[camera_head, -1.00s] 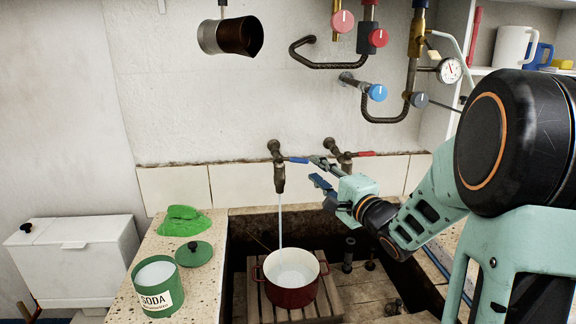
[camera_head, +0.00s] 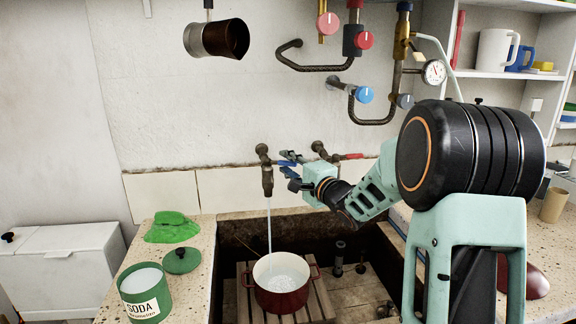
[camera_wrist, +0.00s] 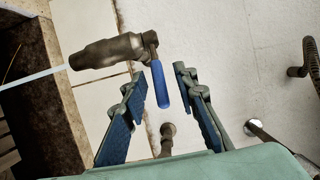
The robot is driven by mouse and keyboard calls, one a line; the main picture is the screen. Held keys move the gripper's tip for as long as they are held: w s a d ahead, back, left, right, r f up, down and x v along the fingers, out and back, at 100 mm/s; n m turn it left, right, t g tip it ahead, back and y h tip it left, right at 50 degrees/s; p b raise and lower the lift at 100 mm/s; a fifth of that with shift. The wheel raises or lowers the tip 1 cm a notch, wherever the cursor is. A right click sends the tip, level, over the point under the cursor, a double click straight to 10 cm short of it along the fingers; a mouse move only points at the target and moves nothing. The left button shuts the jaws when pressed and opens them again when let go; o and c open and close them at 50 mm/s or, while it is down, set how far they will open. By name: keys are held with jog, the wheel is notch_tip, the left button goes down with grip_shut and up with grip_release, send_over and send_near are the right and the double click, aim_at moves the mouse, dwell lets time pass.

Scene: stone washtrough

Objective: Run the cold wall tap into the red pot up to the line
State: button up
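The cold wall tap (camera_head: 266,176) has a blue lever (camera_head: 287,162) and runs a thin stream of water (camera_head: 269,225). The stream falls into the red pot (camera_head: 281,299) on a wooden slatted rack in the trough. Water shows in the pot; I cannot make out the line or the exact level. My gripper (camera_head: 288,172) is at the blue lever, right of the spout. In the wrist view, my gripper (camera_wrist: 168,85) is open, with the blue lever (camera_wrist: 159,86) between its fingertips, nearer one finger; whether it touches is unclear. The tap body (camera_wrist: 108,50) shows there too.
A red-levered tap (camera_head: 345,157) is just right of my gripper. Valves and pipes (camera_head: 335,65) and a hanging metal jug (camera_head: 217,39) are above. A green soda tin (camera_head: 146,292), its lid (camera_head: 181,260) and a green cloth (camera_head: 172,228) lie on the left ledge.

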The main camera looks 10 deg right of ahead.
jog(key=shift+c, duration=0.4)
grip_shut()
jog(key=shift+r, duration=0.1)
